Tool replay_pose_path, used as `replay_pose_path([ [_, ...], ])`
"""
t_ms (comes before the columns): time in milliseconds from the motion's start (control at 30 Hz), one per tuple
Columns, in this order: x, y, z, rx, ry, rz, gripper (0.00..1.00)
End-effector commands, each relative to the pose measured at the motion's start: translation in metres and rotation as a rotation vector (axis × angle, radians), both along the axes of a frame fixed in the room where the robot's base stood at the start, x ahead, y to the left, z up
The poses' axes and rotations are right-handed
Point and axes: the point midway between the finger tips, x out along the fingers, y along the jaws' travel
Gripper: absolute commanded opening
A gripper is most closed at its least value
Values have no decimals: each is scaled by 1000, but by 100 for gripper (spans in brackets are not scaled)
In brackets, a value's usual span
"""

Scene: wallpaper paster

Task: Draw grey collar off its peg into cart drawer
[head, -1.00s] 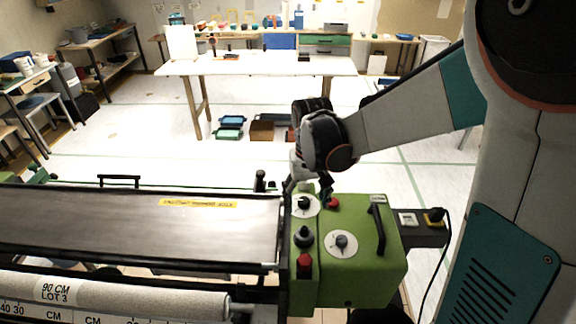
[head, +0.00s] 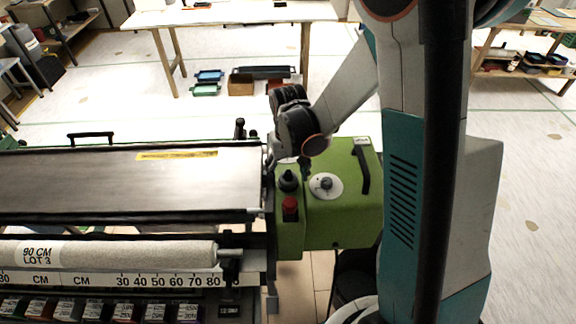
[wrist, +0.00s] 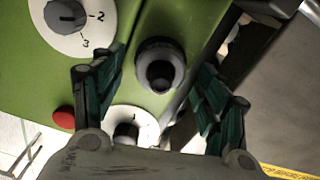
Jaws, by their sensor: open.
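A round grey collar (wrist: 176,51) sits around a dark peg (wrist: 161,76) on the green machine housing (wrist: 60,75) in the wrist view. In the head view the peg with its collar (head: 288,181) looks nearly black on the green housing (head: 345,220). My gripper (wrist: 158,80) is open, its two dark green fingers apart on either side of the collar, with no clear contact. In the head view my gripper (head: 304,168) is low over the housing, partly hidden by my wrist. I cannot pick out the cart drawer in the current views.
A dial (head: 326,186), a red button (head: 290,205) and a black handle (head: 361,168) stand close by on the housing. The long machine bed (head: 120,180) and a paper roll (head: 130,252) lie left. A table (head: 225,14) stands behind across open floor.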

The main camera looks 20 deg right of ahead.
Motion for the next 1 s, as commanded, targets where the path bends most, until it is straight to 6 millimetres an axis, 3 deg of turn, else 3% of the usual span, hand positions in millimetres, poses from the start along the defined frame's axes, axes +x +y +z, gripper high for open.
replay_pose_path([
  [433, 0, 0, -9, 0, 0, 0, 68],
  [633, 0, 0, -9, 0, 0, 0, 22],
  [733, 0, 0, -9, 0, 0, 0, 20],
  [767, 0, 0, -9, 0, 0, 0, 36],
  [867, 0, 0, -9, 0, 0, 0, 15],
  [1000, 0, 0, -8, 0, 0, 0, 15],
])
